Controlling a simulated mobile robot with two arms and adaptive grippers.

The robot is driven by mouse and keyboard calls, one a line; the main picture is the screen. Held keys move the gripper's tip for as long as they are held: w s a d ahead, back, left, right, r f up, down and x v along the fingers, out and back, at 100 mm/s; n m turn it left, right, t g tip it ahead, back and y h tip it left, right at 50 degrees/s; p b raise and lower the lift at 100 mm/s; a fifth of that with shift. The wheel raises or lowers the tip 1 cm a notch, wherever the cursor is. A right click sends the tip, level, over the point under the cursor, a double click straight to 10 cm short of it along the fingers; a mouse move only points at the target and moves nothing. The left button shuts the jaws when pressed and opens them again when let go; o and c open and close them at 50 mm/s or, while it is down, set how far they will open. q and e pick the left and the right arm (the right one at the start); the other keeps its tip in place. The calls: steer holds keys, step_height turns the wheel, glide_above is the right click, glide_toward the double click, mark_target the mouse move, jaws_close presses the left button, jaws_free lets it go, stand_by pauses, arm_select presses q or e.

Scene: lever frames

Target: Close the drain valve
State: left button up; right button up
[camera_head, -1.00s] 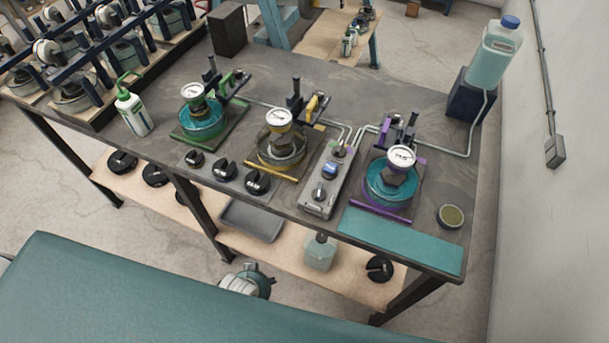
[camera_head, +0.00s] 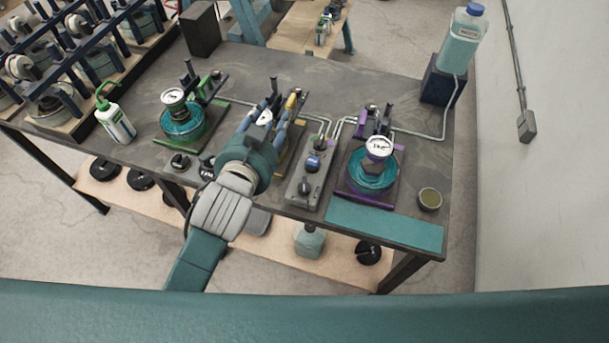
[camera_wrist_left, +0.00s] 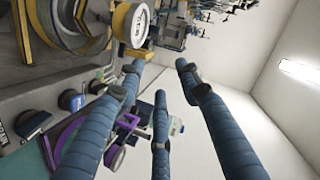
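A grey valve block (camera_head: 309,175) stands on the bench between the yellow and purple stations. It carries a blue knob (camera_head: 313,162) and dark knobs; I cannot tell which control is the drain valve. The block's blue knob also shows at the left of the left wrist view (camera_wrist_left: 71,100). My left gripper (camera_head: 277,112) is over the yellow station, left of the block, and hides most of that station. In the left wrist view its three fingers (camera_wrist_left: 160,78) are spread and empty, with the yellow-rimmed gauge (camera_wrist_left: 138,25) close by. My right gripper is out of view.
The purple station (camera_head: 372,168) stands right of the block and the green station (camera_head: 183,122) at left. A green-topped bottle (camera_head: 115,122), a jug (camera_head: 461,40) on a dark stand and a small round tin (camera_head: 429,199) stand around. Thin pipes cross the bench.

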arm_select(q)
steer(key=s+d+r+m+t+h, duration=0.1)
steer(key=d+r+m+t+h, duration=0.1)
steer(key=d+r+m+h, duration=0.65)
steer(key=d+r+m+t+h, duration=0.1)
steer(key=d+r+m+h, duration=0.2)
steer(key=d+r+m, duration=0.85)
steer(key=s+d+r+m+g+h, duration=0.35)
steer(key=s+d+m+g, duration=0.25)
steer(key=s+m+g, duration=0.4)
steer(key=s+d+r+m+g+h, duration=0.2)
steer(key=s+d+m+g+h, duration=0.2)
steer(key=s+d+m+g, duration=0.6)
steer(key=m+t+y, duration=0.3)
steer(key=m+y, duration=1.8)
steer(key=y, duration=0.1)
glide_toward(307, 182)
steer(key=f+p, duration=0.1)
steer(key=f, duration=0.1)
steer(key=f+p, duration=0.4)
steer(key=shift+w+a+f, duration=0.1)
steer(key=shift+a+f, duration=0.15)
steer(key=shift+f, duration=0.8)
